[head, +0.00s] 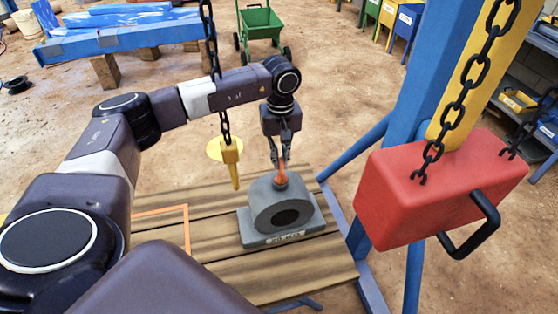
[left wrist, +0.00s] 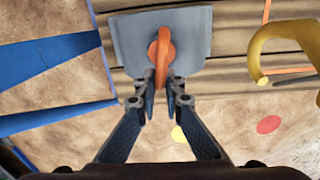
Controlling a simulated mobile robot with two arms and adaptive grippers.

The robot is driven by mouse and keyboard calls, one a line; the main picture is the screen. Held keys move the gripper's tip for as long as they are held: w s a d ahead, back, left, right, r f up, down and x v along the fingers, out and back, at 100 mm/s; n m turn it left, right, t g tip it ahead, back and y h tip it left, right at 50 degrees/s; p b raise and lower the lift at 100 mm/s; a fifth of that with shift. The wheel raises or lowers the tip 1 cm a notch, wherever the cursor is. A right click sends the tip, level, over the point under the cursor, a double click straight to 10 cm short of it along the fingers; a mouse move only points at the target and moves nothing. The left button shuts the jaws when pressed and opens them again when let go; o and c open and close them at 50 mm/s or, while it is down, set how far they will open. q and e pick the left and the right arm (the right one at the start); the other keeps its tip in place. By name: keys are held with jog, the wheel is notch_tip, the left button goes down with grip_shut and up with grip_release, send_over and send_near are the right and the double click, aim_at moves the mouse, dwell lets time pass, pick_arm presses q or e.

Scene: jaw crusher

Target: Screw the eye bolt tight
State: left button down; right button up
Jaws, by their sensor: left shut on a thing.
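The orange eye bolt (head: 281,176) stands upright on top of a grey bearing block (head: 262,203) on the wooden table. In the left wrist view the eye bolt (left wrist: 161,50) shows as an orange ring over the grey block (left wrist: 128,38). My left gripper (head: 280,160) is above the block, its fingers shut on the eye bolt's ring. In the left wrist view the fingertips (left wrist: 166,86) are close together on either side of the ring's near edge. How deep the bolt's thread sits is hidden. My right gripper is not in view.
A yellow hook (head: 231,165) hangs on a chain left of the block, near my left arm. A red hoist box (head: 430,190) with a black handle hangs at the right beside a blue post (head: 425,85). An orange outline marks the bare table (head: 215,260) left of the block.

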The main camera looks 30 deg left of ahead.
pick_arm(q)
jog(key=m, duration=0.1)
jog(key=m+b, duration=0.1)
jog(key=shift+d+f+m, duration=0.2)
jog(key=shift+d+m, duration=0.1)
jog(key=shift+w+d+m+b, duration=0.2)
jog(key=shift+m+b, duration=0.2)
jog(key=shift+m, duration=0.7)
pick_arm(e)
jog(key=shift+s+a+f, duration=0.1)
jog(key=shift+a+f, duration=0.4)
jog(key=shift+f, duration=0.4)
